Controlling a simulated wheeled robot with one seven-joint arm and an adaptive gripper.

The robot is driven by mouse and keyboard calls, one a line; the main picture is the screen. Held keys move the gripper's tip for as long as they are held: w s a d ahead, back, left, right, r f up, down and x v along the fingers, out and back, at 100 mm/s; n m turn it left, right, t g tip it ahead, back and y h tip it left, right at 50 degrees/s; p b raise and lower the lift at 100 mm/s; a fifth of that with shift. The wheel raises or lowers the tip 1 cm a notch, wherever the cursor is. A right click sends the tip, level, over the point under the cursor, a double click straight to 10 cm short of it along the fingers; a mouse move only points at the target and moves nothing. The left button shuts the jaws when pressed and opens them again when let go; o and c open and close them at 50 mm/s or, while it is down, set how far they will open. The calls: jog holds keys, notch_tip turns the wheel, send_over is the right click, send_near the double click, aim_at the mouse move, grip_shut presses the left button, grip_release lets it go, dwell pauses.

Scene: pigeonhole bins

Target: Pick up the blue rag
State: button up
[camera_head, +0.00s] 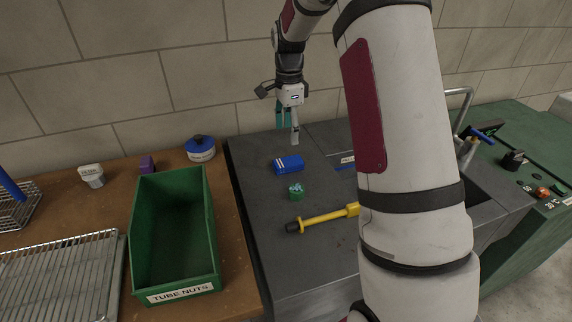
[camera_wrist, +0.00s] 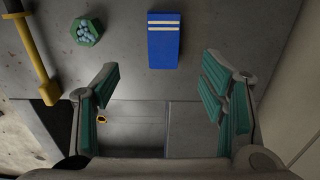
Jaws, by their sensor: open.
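The blue rag (camera_head: 288,165) is a folded blue block with white stripes at one end. It lies flat on the dark grey top of a cabinet in the head view. In the wrist view the rag (camera_wrist: 163,42) is at the top middle, beyond the fingertips, with its stripes at the far end. My gripper (camera_head: 288,130) hangs over the cabinet top, behind the rag in the head view. In the wrist view my gripper (camera_wrist: 162,85) has its two green-padded fingers wide apart, with nothing between them.
A green hex bowl (camera_wrist: 87,31) of small pale pieces and a yellow-handled tool (camera_head: 325,216) lie near the rag. A green bin (camera_head: 176,283) labelled TUBE NUTS stands on the brown bench at left. A wall (camera_head: 200,80) rises behind. My arm hides part of the cabinet.

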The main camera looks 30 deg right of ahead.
send_over(288, 161)
jog(key=f, duration=0.5)
jog(key=shift+s+a+f, duration=0.1)
jog(key=shift+s+f, duration=0.15)
jog(key=shift+f, duration=0.05)
jog(key=shift+w+f+p, duration=0.15)
jog(key=shift+f+p, duration=0.15)
jog(key=shift+f, duration=1)
jog(key=shift+w+f+p, duration=0.1)
jog(key=shift+f+p, duration=0.2)
jog(key=shift+f, duration=1)
jog(key=c, duration=1)
